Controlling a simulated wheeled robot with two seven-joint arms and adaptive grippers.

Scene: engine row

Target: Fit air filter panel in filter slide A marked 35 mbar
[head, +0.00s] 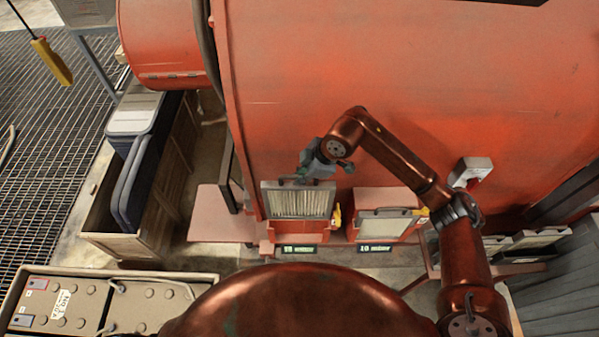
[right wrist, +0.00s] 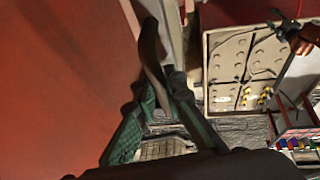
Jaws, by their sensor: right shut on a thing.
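The air filter panel (head: 300,203), pale and pleated in a grey frame, stands roughly upright at the left filter housing (head: 266,245). My right gripper (head: 304,176) is shut on it at its top edge, by the handle. In the right wrist view the green fingers of this gripper (right wrist: 160,92) close together, with pleats (right wrist: 163,148) beyond. The left plate (head: 299,249) below the panel is too small to read surely. I cannot tell how deep the panel sits. My left gripper (right wrist: 284,15) shows only in the right wrist view, with jaws apart and empty.
A second slide (head: 385,228) to the right holds a similar panel, above a plate reading 10 (head: 379,248). The large orange engine casing (head: 420,90) rises behind. A wooden crate (head: 120,245) with dark panels stands left, and a battery tray (head: 90,300) front left.

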